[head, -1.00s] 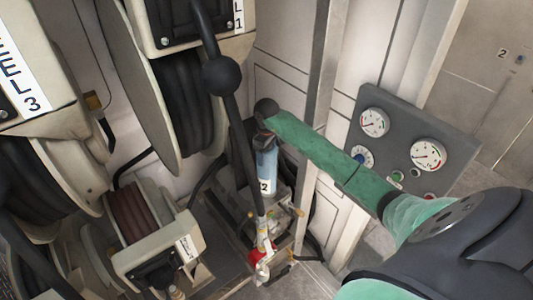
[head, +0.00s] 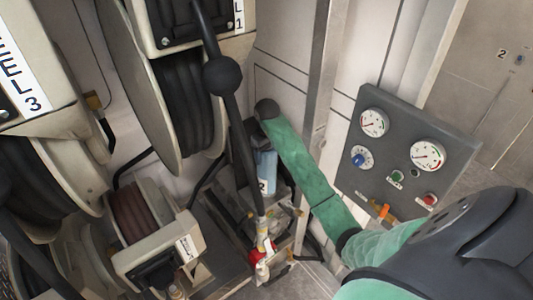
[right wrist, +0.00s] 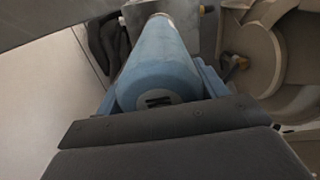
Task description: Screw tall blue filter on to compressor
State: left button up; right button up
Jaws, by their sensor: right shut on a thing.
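The tall blue filter (head: 266,168) stands roughly upright in the middle of the head view, with a pale label low on its side. My right arm hides part of it. In the right wrist view the blue filter (right wrist: 162,65) runs away from the camera, its near end showing a dark mark. My right gripper (right wrist: 160,88) is shut around it. The filter's far end meets a grey metal block (right wrist: 203,30), perhaps part of the compressor; whether it is seated there I cannot tell. My left gripper is not in view.
A black hose with a ball (head: 222,76) hangs just left of the filter, ending near a red fitting (head: 257,257). Hose reels (head: 186,105) crowd the left. A grey gauge panel (head: 408,160) and a metal post (head: 320,75) stand right of the filter.

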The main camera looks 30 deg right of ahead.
jog(key=shift+d, duration=0.1)
jog(key=o, duration=1.4)
jog(key=shift+w+f, duration=0.1)
jog(key=shift+f, duration=0.05)
jog(key=shift+c, duration=0.2)
jog(key=shift+o, duration=0.4)
